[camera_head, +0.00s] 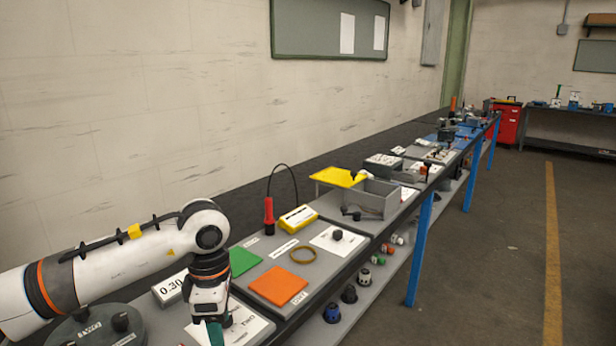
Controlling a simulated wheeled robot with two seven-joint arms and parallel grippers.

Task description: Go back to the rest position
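My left arm comes in from the left, white with orange and black bands, and bends down at its elbow. My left gripper (214,330) points down at the bottom edge of the picture, over the near end of the bench and beside a white card (245,327). A teal piece shows at its tip; I cannot tell whether it is a finger or something held. The fingertips are cut off by the frame. My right arm and gripper are out of view.
Close by on the bench are an orange pad (278,286), a green pad (243,261), a brown ring (302,255), a 0.30 display (170,288) and a dark round base (95,328). A grey bin (378,198) stands farther back. The floor at right is clear.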

